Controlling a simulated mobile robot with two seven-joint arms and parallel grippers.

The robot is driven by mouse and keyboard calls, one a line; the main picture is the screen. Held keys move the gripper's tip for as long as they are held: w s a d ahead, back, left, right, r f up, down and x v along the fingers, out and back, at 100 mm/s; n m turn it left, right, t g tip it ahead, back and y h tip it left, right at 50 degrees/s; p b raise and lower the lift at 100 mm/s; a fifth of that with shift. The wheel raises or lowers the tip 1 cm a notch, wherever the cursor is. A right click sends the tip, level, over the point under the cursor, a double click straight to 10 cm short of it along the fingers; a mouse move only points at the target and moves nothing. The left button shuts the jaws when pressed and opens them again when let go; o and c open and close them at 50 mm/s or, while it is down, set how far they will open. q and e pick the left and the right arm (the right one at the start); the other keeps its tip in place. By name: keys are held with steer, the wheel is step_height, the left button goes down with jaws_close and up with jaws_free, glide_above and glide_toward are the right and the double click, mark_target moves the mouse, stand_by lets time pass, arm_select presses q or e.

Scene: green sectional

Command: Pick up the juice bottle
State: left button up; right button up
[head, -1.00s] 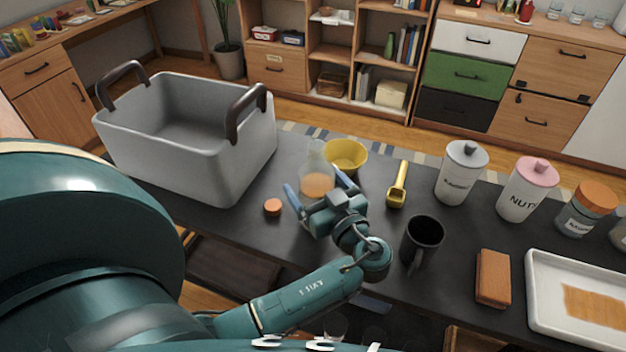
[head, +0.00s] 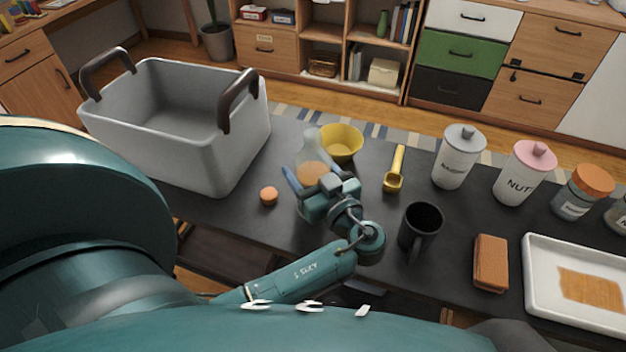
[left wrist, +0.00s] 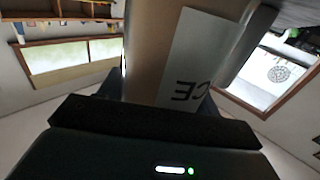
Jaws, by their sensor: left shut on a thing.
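The juice bottle (head: 312,160) is clear, with orange juice in its lower part. It stands upright at the far side of the dark table, beside the yellow bowl. My left gripper (head: 319,180) is shut on it from the near side, with a finger on either side. In the left wrist view, the bottle (left wrist: 150,50) fills the middle between the fingers, and its white label (left wrist: 200,60) shows upside-down letters. The gripper hides part of the bottle's base, so I cannot tell whether it touches the table. My right gripper is not in view.
A grey bin (head: 190,145) with brown handles stands left of the bottle. An orange cap (head: 269,196) lies nearby. The yellow bowl (head: 342,142), yellow scoop (head: 394,172), black mug (head: 420,228), lidded canisters (head: 457,160), brown block (head: 491,263) and white tray (head: 540,290) are to the right.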

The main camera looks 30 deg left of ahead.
mark_target(309, 130)
arm_select(q)
steer(key=c, duration=0.7)
step_height(309, 130, up, 10)
steer(key=shift+r, duration=0.1)
